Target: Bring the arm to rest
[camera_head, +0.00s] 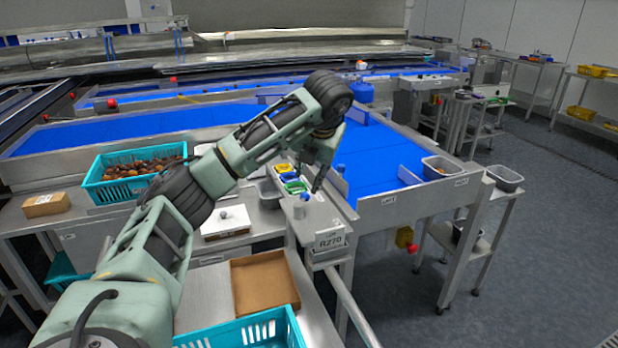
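My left arm reaches in from the lower left and bends down at the wrist. My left gripper (308,178) points down over the metal ledge at the near end of the blue sorting belt (375,155). Its fingers look apart, with nothing visible between them. A small blue-topped item (305,197) is on the ledge just below the fingers; I cannot tell whether they touch it. My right gripper is not in view.
A teal crate of dates (98,194) stands left, beside a small cardboard box (46,204). An empty cardboard tray (264,283) and another teal crate (292,328) are below the arm. Small coloured bins (294,187) sit near the gripper. Floor is clear at right.

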